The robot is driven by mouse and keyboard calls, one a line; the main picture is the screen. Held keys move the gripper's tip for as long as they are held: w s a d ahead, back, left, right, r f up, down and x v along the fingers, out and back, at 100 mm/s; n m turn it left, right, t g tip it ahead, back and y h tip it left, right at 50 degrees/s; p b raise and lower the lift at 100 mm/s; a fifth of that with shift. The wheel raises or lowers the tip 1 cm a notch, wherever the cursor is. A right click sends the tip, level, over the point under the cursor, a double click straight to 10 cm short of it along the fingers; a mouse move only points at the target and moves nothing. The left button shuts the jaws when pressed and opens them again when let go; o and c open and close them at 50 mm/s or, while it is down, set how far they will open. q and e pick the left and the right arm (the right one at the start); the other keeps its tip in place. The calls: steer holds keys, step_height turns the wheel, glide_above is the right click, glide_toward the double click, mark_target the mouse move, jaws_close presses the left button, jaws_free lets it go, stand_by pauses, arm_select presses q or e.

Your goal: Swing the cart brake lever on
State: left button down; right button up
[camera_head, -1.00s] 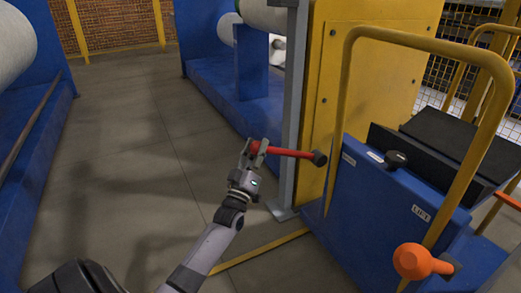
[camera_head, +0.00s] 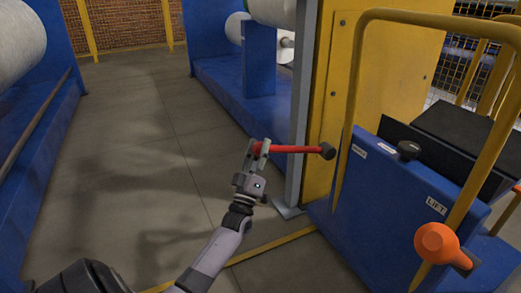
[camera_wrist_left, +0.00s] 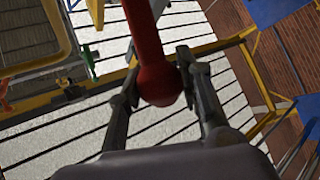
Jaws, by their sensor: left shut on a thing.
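The brake lever (camera_head: 297,149) is a red bar with a ball end and a dark pivot hub (camera_head: 327,151) by the left edge of the cart's blue panel (camera_head: 385,205). It points left, close to level, in the head view. My left gripper (camera_head: 260,150) is shut on the ball end of the lever. In the left wrist view the red ball (camera_wrist_left: 158,84) sits between the two fingers of the left gripper (camera_wrist_left: 160,88). My right gripper is not in view.
The cart has a yellow tube handle (camera_head: 440,25), an orange knob (camera_head: 437,243) and a black knob (camera_head: 408,150). A grey post (camera_head: 301,110) and yellow cabinet (camera_head: 385,75) stand behind the lever. Open grey floor (camera_head: 140,150) lies to the left, between blue roller frames.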

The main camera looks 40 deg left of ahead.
arm_select(q)
steer(key=c, duration=1.3)
jaws_free()
steer(key=shift+s+f, duration=0.1)
steer(key=shift+f, duration=0.25)
steer(key=shift+o, duration=1)
steer(key=shift+r, duration=0.1)
steer(key=v, duration=1.2)
